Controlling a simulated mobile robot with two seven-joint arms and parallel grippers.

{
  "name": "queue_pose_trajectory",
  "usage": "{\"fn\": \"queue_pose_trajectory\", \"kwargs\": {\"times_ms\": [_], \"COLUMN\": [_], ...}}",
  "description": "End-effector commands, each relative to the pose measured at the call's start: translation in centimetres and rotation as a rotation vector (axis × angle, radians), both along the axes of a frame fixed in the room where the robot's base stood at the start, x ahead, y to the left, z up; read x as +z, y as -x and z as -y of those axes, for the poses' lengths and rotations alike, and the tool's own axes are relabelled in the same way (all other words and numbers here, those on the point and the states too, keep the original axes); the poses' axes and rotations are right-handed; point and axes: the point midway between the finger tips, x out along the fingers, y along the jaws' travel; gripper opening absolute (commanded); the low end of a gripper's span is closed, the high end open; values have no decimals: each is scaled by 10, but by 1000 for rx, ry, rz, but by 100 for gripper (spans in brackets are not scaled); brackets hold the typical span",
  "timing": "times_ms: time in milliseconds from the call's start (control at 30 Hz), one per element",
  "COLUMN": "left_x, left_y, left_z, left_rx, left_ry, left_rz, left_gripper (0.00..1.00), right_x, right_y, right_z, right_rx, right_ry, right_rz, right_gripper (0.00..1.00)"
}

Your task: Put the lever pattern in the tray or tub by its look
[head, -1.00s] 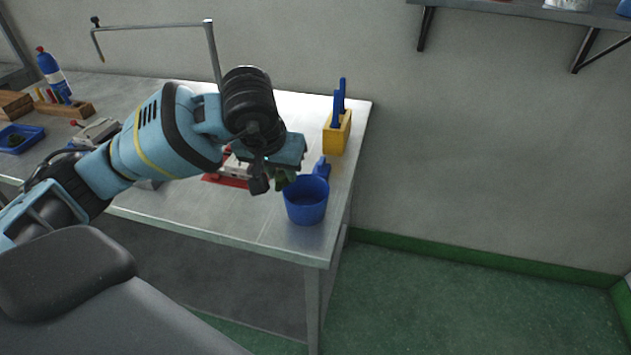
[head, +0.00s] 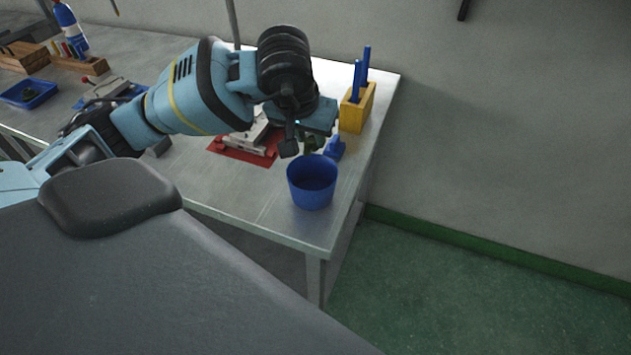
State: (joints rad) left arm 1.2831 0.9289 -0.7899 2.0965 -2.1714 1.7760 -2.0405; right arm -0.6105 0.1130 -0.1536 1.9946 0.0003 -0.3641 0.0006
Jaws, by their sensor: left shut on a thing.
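My left gripper (head: 303,145) reaches in from the left and is shut on a small dark green piece, the lever pattern (head: 311,144). The fingers hide most of it, so its look cannot be made out. The gripper appears just above and behind the rim of a blue tub (head: 311,189) near the table's right end. The tub's visible inside looks empty. A blue tray (head: 41,97) at the far left holds a dark green piece (head: 29,94). My right gripper is out of view.
A yellow block with blue-handled tools (head: 355,108) stands behind the tub, with a small blue object (head: 335,149) nearer it. A metal mould on a red mat (head: 228,148) lies left of the gripper. The table (head: 250,204) is bare in front.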

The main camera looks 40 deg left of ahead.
Motion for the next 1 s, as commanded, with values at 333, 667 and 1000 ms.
{"fn": "queue_pose_trajectory", "kwargs": {"times_ms": [333, 667, 1000], "left_x": [-39, -40, -40], "left_y": [0, 0, 0], "left_z": [0, 0, 0], "left_rx": [0, 0, 0], "left_ry": [1, 0, 0], "left_rz": [-3, 2, 1], "left_gripper": [6, 6, 53], "right_x": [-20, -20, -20], "right_y": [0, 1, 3], "right_z": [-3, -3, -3], "right_rx": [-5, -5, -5], "right_ry": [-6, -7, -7], "right_rz": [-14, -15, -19], "right_gripper": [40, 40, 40]}}
